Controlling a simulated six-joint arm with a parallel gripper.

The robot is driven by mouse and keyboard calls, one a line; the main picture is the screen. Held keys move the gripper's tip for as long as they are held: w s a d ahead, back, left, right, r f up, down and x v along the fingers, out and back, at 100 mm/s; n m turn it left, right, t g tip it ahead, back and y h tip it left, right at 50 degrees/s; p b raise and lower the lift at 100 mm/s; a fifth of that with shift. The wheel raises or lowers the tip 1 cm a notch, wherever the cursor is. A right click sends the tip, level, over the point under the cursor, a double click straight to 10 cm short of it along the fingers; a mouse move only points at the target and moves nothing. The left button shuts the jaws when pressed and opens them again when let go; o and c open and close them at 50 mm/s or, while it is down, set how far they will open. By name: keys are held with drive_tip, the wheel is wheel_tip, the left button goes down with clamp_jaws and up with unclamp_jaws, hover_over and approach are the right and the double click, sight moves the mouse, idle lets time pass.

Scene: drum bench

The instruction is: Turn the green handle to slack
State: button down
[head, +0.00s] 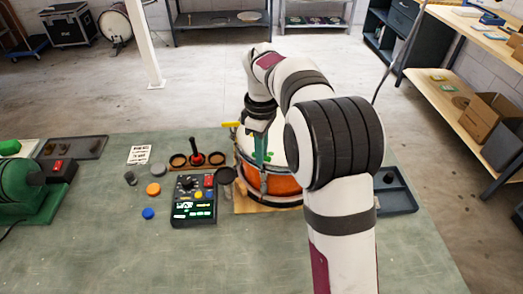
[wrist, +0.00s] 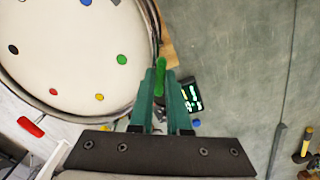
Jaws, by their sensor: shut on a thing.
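The drum (head: 272,187) has an orange shell and a white head, and stands on a wooden board (head: 243,206) on the bench. In the wrist view its white head (wrist: 70,55) carries several coloured dots. The green handle (wrist: 160,64) sticks out at the drum's rim, near the green dot. My gripper (wrist: 160,78) has its two teal fingers on either side of the green handle, shut on it. In the head view my gripper (head: 262,160) is at the drum's near-left side, and my arm hides the right part of the drum.
A yellow handle (head: 231,124) is at the drum's left rim; a red handle (wrist: 31,126) shows in the wrist view. A control box (head: 195,201) with a lit screen stands left of the drum. A green machine (head: 28,190) is at far left.

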drive_tip(key=n, duration=0.4)
drive_tip(key=shift+n, duration=0.3)
drive_tip(key=n, duration=0.9)
drive_tip(key=shift+n, duration=2.3)
drive_tip(key=c, duration=0.9)
unclamp_jaws()
